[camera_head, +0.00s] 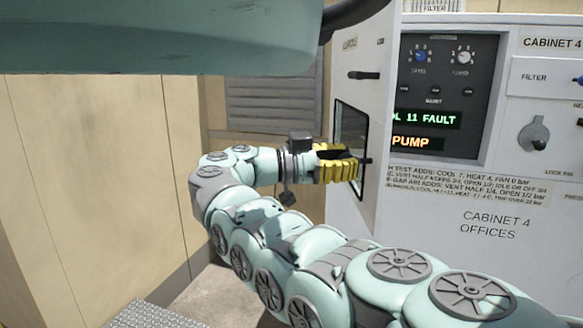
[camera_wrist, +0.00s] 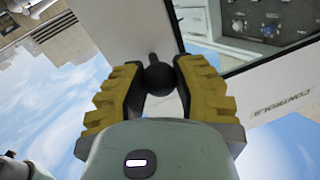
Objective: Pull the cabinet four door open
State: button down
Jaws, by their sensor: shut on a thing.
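The white cabinet four door (camera_head: 368,95), with a dark-framed window, stands swung out from the cabinet front, showing its face nearly edge-on. Its panel also shows in the wrist view (camera_wrist: 130,30), with a CONTROLS label at the right. My gripper (camera_head: 350,168) has yellow ridged fingers and is at the door's window side. In the wrist view my gripper (camera_wrist: 162,72) is shut on a dark round door knob (camera_wrist: 160,79), one finger on either side. In the head view the fingers mostly hide the knob.
Cabinet 4 (camera_head: 490,225) is behind the door, with a dark control panel (camera_head: 445,95) showing lit text. A rotary handle (camera_head: 533,133) is at the right. A beige wall (camera_head: 110,170) and grey louvres (camera_head: 272,105) lie left. Bare floor (camera_head: 215,295) shows below.

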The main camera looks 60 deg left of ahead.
jog(key=shift+s+a, duration=0.25)
jog(key=shift+s, duration=0.1)
jog(key=c, duration=0.6)
grip_release()
jog(key=shift+w, duration=0.1)
jog(key=shift+c, duration=0.2)
send_near(374, 104)
jog(key=x, duration=0.4)
jog(key=shift+d, duration=0.1)
